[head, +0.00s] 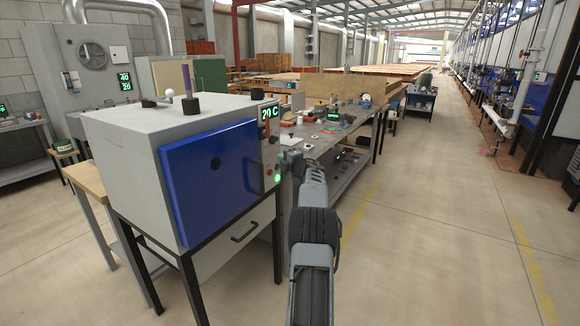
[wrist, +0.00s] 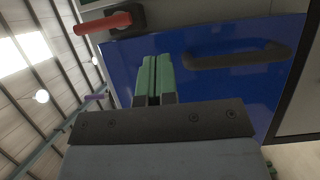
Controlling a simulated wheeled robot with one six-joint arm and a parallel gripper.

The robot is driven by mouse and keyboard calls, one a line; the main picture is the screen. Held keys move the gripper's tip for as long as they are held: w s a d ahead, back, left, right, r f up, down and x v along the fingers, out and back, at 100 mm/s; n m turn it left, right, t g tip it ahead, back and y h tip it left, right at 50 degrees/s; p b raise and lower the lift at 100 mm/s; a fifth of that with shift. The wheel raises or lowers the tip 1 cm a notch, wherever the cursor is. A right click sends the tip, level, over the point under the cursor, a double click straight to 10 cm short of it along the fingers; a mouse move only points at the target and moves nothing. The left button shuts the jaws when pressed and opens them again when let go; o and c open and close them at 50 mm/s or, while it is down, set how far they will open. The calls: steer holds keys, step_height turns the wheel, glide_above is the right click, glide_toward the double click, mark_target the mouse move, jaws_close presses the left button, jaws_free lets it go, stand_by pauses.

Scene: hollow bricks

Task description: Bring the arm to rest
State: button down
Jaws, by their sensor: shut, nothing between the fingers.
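My gripper (wrist: 153,80) shows in the wrist view with its two green fingers together and nothing between them. It points toward the blue door (wrist: 205,85) of a grey oven. The fingers appear in front of the door, near its dark handle (wrist: 240,58); I cannot tell the exact gap. In the head view my arm reaches forward from the bottom, and its end is at the right side of the blue door (head: 212,170), beside the oven. The fingertips are too small to make out there. The door looks closed.
A cluttered workbench (head: 318,130) is behind my arm. The floor (head: 440,220) to the right is open.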

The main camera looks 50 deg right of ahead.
steer(key=shift+s+d, duration=0.15)
steer(key=shift+s, duration=0.65)
steer(key=shift+s+d, duration=0.1)
steer(key=shift+s, duration=0.65)
steer(key=shift+f, duration=0.1)
steer(key=s+d+f+m+g+h, duration=0.2)
steer(key=s+f+m+g+h, duration=0.45)
steer(key=f+m+g, duration=0.5)
steer(key=s+a+m+g+y+p, duration=0.1)
steer(key=s+a+m+g+y, duration=0.2)
steer(key=a, duration=1.3)
steer(key=s+a+m+y+p, duration=0.1)
steer(key=s+a+m+y, duration=0.35)
steer(key=a, duration=1.15)
steer(key=s+a+r+n+y+p, duration=0.1)
steer(key=s+a, duration=0.4)
steer(key=a, duration=0.6)
steer(key=s+a+r+n+y+p, duration=0.1)
steer(key=s+a+r, duration=0.3)
steer(key=a, duration=0.7)
steer(key=shift+s+a+r+n+y, duration=0.35)
steer(key=shift+s+n+y, duration=0.15)
steer(key=shift+s+n, duration=0.45)
